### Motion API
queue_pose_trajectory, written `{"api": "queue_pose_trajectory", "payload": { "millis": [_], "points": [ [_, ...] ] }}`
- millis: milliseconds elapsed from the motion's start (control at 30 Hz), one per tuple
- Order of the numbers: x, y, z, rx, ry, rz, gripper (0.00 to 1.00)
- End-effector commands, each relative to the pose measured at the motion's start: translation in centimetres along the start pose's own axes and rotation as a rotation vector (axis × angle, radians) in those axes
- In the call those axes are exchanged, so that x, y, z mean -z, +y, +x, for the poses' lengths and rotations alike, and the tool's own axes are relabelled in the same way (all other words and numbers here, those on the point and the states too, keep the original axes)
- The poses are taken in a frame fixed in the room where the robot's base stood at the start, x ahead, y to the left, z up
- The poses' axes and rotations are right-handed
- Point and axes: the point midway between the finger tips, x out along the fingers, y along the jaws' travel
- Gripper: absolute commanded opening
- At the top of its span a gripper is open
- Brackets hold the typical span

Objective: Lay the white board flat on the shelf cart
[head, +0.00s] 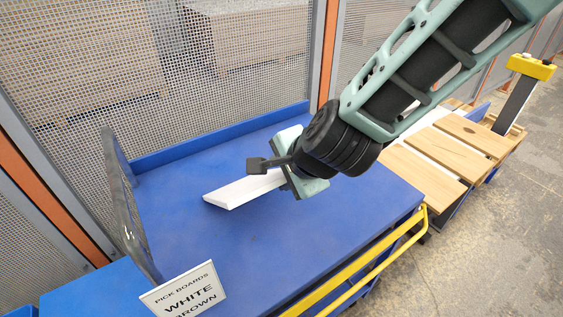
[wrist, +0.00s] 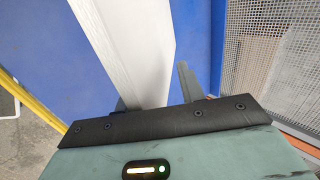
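The white board (head: 238,193) shows as a short length jutting left from my gripper, above or on the blue table; I cannot tell whether it touches the surface. In the wrist view, the board (wrist: 125,45) runs up from the gripper to the top edge. One grey finger (wrist: 188,82) shows just right of the board; the other is mostly hidden, so I cannot tell whether the grip is shut. The shelf cart is not clearly identified; slatted wooden boards (head: 465,132) lie on a low stand at the right.
The blue table (head: 190,250) is otherwise mostly bare. A sign (head: 185,290) reading "PICK BOARDS WHITE BROWN" stands at its front. A dark upright panel (head: 128,205) stands at its left, a yellow rail (head: 375,258) along its front right, and mesh fencing (head: 85,75) behind.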

Motion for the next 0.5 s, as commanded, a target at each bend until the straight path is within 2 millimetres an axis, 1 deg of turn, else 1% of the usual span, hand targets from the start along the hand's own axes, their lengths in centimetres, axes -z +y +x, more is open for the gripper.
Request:
{"api": "queue_pose_trajectory", "payload": {
  "millis": [33,500],
  "points": [
    [-0.06,-0.28,-0.33,-0.007,-0.001,-0.001,0.38],
    [-0.09,-0.23,-0.45,-0.077,-0.001,-0.002,0.38]
  ]
}}
